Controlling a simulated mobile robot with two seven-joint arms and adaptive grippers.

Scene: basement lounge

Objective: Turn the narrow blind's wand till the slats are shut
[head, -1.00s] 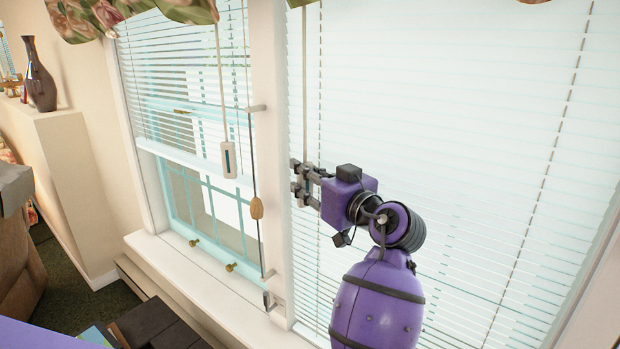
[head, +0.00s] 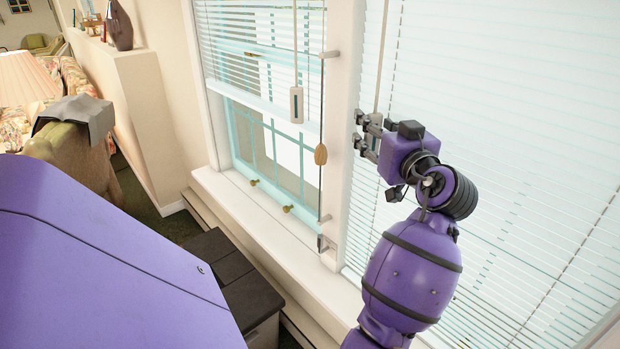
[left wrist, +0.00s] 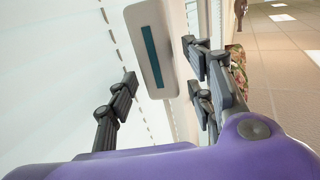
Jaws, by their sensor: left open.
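Two white blinds hang side by side in the head view. The left blind (head: 230,50) looks narrower, with open slats; the right blind (head: 500,130) has slats that look nearly shut. The left blind's wand handle (head: 296,105) is white with a dark stripe. The right blind's wand (head: 383,60) runs down to my left gripper (head: 362,132). In the left wrist view my left gripper (left wrist: 160,75) is open, its fingers on either side of a white wand handle (left wrist: 150,45) with a teal stripe. Contact is unclear. My right gripper is out of view.
A cord with a wooden tassel (head: 321,155) hangs beside the white post between the windows. The sill (head: 265,245) is bare. A dark box (head: 240,280) stands below it. A chair (head: 80,150) and a lamp (head: 28,78) are at the left.

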